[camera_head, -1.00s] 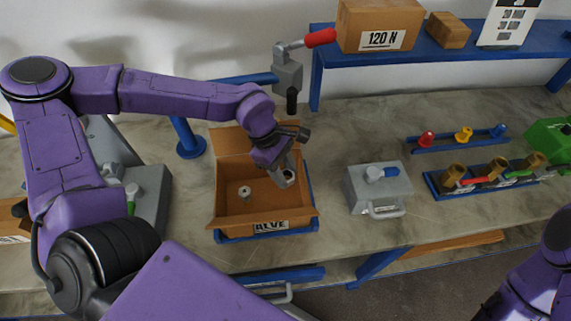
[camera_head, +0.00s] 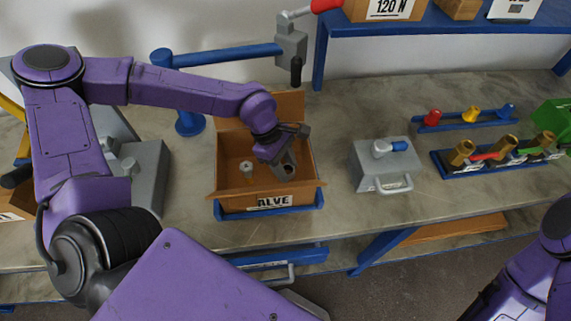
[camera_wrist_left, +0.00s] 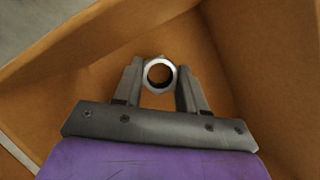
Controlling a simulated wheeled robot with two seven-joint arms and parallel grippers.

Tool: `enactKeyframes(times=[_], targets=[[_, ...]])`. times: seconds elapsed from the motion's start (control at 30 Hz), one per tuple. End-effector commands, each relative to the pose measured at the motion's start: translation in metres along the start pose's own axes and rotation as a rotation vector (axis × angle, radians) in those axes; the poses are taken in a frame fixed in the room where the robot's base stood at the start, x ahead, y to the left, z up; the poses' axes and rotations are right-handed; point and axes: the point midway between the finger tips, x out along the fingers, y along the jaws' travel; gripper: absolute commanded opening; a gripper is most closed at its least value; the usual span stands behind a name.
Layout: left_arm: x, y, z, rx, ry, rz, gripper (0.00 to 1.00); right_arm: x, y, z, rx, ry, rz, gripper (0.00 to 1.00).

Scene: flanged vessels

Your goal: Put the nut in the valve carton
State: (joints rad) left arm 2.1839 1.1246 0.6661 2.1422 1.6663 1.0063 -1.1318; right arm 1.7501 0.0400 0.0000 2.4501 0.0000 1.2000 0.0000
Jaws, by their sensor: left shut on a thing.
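The nut (camera_wrist_left: 160,74) is a silver ring with a dark hole, held between the two fingers of my left gripper (camera_wrist_left: 160,80) in the left wrist view. In the head view my left gripper (camera_head: 285,164) points down into the open valve carton (camera_head: 268,187), a brown cardboard box with a label reading "ALVE". The carton's brown walls and floor (camera_wrist_left: 215,125) surround the nut in the left wrist view. I cannot tell whether the nut touches the carton floor. My right arm shows at the lower right, with its gripper out of view.
The carton sits in a blue tray (camera_head: 270,213). A grey case (camera_head: 386,163) and a blue rack (camera_head: 492,160) with brass fittings stand to the right. A blue arm with a grey tool (camera_head: 291,45) hangs behind the carton.

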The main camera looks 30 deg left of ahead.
Motion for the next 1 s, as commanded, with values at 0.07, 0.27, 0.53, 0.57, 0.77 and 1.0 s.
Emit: enactKeyframes(times=[0.07, 0.27, 0.53, 0.57, 0.77, 1.0], targets=[[0.0, 0.0, 0.0, 0.0, 0.0, 0.0, 0.07, 0.0, 0.0, 0.0, 0.0, 0.0, 0.0, 0.43], [0.002, 0.0, -0.001, 0.0, 0.0, 0.0, 0.07, 0.001, 0.0, 0.0, 0.0, 0.0, 0.0, 0.43], [0.007, 0.0, -0.003, 0.0, 0.0, 0.0, 0.07, 0.004, 0.0, 0.002, 0.0, 0.0, 0.0, 0.43], [0.007, 0.0, -0.003, 0.0, 0.0, 0.0, 0.07, 0.004, 0.0, 0.002, 0.0, 0.0, 0.0, 0.43], [0.011, 0.0, -0.005, 0.0, 0.0, -0.001, 0.07, 0.006, -0.001, 0.003, 0.0, 0.0, 0.0, 0.43], [0.011, 0.0, -0.004, 0.0, 0.0, 0.0, 0.47, 0.006, -0.001, 0.002, 0.0, 0.0, 0.0, 0.43]])
